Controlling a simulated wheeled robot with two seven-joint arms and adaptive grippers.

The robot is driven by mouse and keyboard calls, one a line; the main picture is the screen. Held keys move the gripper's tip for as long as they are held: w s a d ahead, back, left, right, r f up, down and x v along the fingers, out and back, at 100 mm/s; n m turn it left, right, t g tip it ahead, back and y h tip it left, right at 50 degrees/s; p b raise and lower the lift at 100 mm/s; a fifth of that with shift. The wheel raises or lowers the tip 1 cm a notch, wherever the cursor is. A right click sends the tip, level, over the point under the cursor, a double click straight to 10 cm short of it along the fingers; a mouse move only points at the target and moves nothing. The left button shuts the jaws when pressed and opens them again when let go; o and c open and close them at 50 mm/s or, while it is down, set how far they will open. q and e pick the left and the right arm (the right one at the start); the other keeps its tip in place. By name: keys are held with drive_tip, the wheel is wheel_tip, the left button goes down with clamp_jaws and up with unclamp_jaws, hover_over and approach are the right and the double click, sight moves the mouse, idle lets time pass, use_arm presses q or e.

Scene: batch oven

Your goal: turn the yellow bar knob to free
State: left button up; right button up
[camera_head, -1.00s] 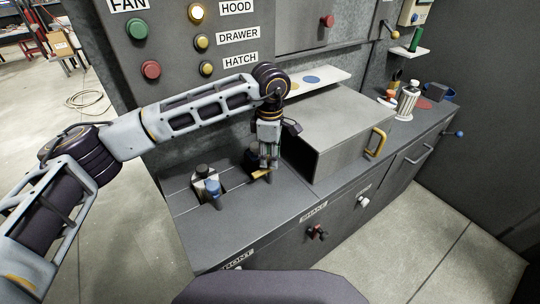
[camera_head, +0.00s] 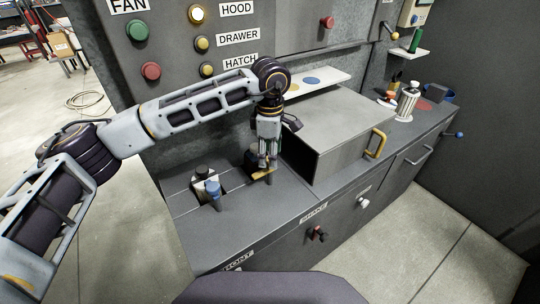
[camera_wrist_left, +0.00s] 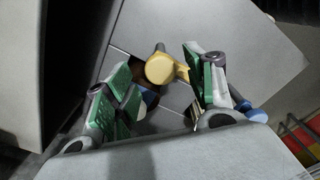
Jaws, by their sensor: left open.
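The yellow bar knob (camera_head: 262,173) sits on the dark counter top, beside the grey box, partly hidden by my gripper in the head view. In the left wrist view the yellow knob (camera_wrist_left: 160,69) shows a round yellow face with a short bar pointing right. My left gripper (camera_head: 267,161) points down just above it. In the left wrist view its green-padded fingers (camera_wrist_left: 160,98) are apart, one on each side of the knob. I cannot tell whether either finger touches it. My right gripper is not in view.
A blue-topped lever (camera_head: 213,188) and a black-topped one (camera_head: 202,172) stand left of the knob. The grey box (camera_head: 335,135) with a yellow handle (camera_head: 376,143) stands close on the right. A button panel (camera_head: 170,40) rises behind. The front counter strip is clear.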

use_arm(q)
wheel_tip(320, 180, up, 11)
drive_tip(key=shift+f, duration=0.2)
idle(0.3)
drive_tip(key=shift+r, duration=0.2)
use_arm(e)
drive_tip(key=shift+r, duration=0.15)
use_arm(q)
wheel_tip(320, 180, up, 21)
drive_tip(key=p, duration=2.1)
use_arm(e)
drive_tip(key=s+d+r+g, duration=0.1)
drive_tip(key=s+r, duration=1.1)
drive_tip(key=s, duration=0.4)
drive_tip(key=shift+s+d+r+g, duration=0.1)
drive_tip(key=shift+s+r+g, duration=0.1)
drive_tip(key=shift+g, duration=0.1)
use_arm(q)
drive_tip(key=shift+r+p, duration=0.4)
drive_tip(key=shift+p, duration=0.15)
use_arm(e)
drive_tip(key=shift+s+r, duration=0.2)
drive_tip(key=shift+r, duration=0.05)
use_arm(q)
drive_tip(key=shift+f, duration=0.1)
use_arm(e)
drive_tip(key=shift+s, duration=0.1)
